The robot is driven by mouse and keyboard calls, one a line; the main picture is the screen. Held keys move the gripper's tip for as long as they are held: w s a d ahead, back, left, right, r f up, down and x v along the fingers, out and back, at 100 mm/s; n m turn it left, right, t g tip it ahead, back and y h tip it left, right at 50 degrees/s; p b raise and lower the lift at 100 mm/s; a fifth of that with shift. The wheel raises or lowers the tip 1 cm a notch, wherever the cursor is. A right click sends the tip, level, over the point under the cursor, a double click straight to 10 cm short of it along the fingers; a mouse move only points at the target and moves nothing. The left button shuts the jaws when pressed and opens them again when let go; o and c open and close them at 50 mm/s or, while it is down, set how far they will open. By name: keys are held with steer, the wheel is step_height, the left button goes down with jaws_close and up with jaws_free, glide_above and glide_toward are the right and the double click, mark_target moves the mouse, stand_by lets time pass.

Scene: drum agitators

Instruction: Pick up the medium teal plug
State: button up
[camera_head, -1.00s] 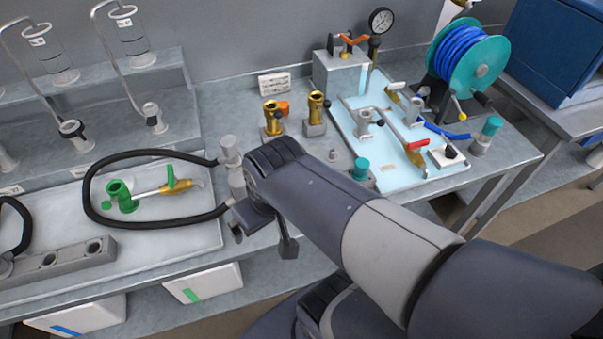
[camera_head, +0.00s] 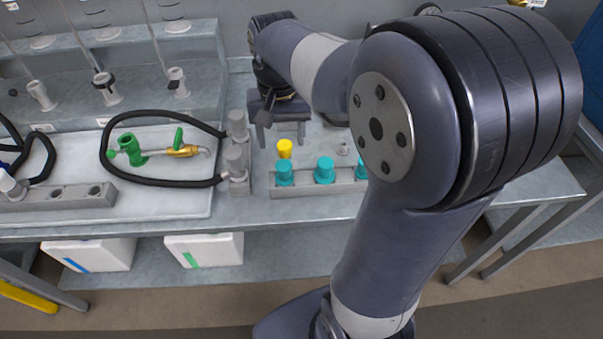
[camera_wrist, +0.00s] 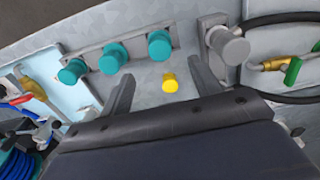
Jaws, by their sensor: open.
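Teal plugs stand in a grey rack (camera_head: 304,187) at the bench's front edge: a left one (camera_head: 284,172), a middle one (camera_head: 325,169) and a right one (camera_head: 362,168) partly hidden by my arm. The wrist view shows the same row mirrored, with plugs at right (camera_wrist: 160,46), middle (camera_wrist: 113,58) and left (camera_wrist: 73,71). Their sizes are close; I cannot tell surely which is medium. My gripper (camera_head: 282,130) is open and empty, above the bench behind the rack. In the wrist view its fingers (camera_wrist: 160,72) straddle the view of a small yellow plug, apart from the teal plugs.
The yellow plug (camera_head: 284,148) stands just behind the left teal plug. A grey fitting block (camera_head: 237,160) with a black hose (camera_head: 150,183) is close left of the rack. A small grey piece (camera_head: 342,149) lies behind the rack. A light-blue tray (camera_wrist: 75,95) shows in the wrist view.

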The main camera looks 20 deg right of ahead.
mark_target(283, 164)
steer(key=shift+w+d+f, duration=0.1)
steer(key=shift+w+d, duration=0.15)
steer(key=shift+f, duration=0.35)
step_height(283, 164, down, 10)
steer(key=shift+a, duration=0.15)
steer(key=shift+c, duration=0.2)
steer(key=c, duration=1)
step_height(283, 164, up, 10)
steer(key=shift+r, duration=0.1)
steer(key=shift+c, duration=0.2)
